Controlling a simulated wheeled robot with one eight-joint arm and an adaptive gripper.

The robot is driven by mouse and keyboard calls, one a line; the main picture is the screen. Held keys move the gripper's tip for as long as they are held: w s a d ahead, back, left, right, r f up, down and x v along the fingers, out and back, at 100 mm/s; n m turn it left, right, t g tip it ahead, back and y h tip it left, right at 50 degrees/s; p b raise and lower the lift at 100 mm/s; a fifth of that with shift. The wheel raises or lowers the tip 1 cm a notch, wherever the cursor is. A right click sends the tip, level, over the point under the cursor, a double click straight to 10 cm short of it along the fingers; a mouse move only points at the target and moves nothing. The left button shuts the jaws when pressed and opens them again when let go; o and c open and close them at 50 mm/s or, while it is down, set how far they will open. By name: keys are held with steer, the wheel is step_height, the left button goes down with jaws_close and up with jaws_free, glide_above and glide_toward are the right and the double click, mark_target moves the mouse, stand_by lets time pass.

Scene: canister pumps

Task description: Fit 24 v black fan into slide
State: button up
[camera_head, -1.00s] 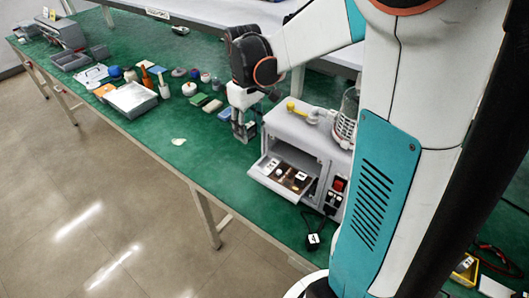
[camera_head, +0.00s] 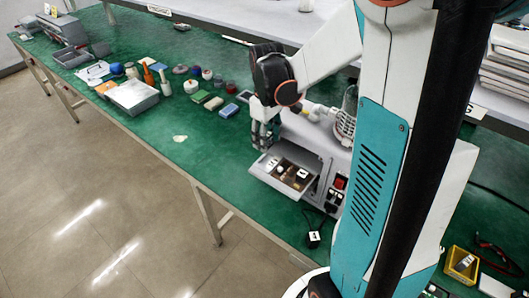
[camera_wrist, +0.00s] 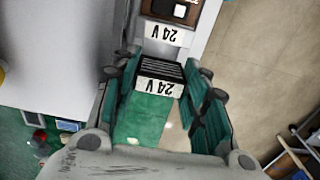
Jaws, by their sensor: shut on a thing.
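In the wrist view, the black fan (camera_wrist: 160,72), with a ribbed dark top and a white "24 V" face, sits between the fingers of my gripper (camera_wrist: 165,100). My gripper is shut on it. In the head view the slide (camera_head: 263,170) is a pale drawer pulled out of the grey pump housing (camera_head: 318,135), with brown and black parts inside. The fan is not clearly visible there.
A small black block with a white label (camera_head: 314,239) lies on the green bench in front of the pump. A metal tray (camera_head: 133,97), bottles and coloured blocks stand to the left. A yellow bin (camera_head: 461,264) is at lower right. Bench left of the slide is mostly clear.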

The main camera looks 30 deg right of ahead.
steer(key=shift+f+b, duration=0.6)
steer(key=shift+f, duration=2.45)
steer(key=shift+f, duration=0.15)
steer(key=o, duration=0.7)
step_height(320, 180, up, 12)
steer(key=p, duration=0.3)
steer(key=shift+r, duration=0.2)
steer(key=shift+a, duration=0.15)
